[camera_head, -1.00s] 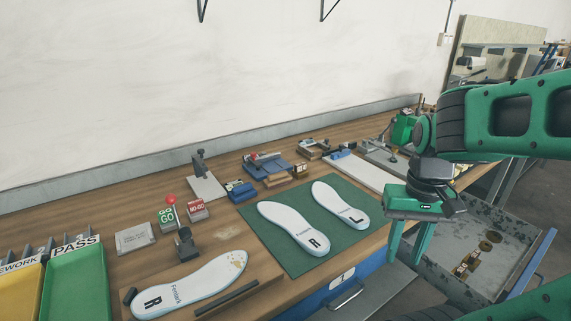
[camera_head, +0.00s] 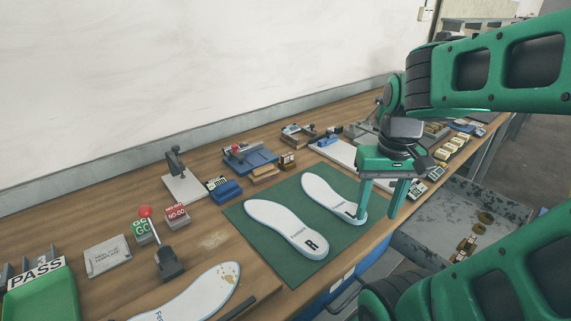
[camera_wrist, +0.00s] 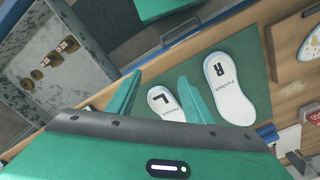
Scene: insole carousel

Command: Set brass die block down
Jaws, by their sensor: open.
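My gripper (camera_head: 379,214) is open and empty, its two fingers pointing down near the right edge of the green mat. In the wrist view, nothing is between its fingers (camera_wrist: 158,84). Small brass pieces lie in the grey metal tray (camera_head: 425,240) at the lower right, well away from the fingers. One is a brass block (camera_head: 467,244), also visible in the wrist view (camera_wrist: 67,45). A round brass disc (camera_head: 485,217) lies near it. I cannot tell for certain which piece is the brass die block.
White insoles marked R (camera_head: 285,228) and L (camera_head: 330,198) lie on the green mat (camera_head: 258,215). A red-knobbed lever (camera_head: 168,262), GO and NO-GO blocks (camera_head: 177,215) and small fixtures stand along the bench. Yellowish blocks (camera_head: 450,148) sit at the far right.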

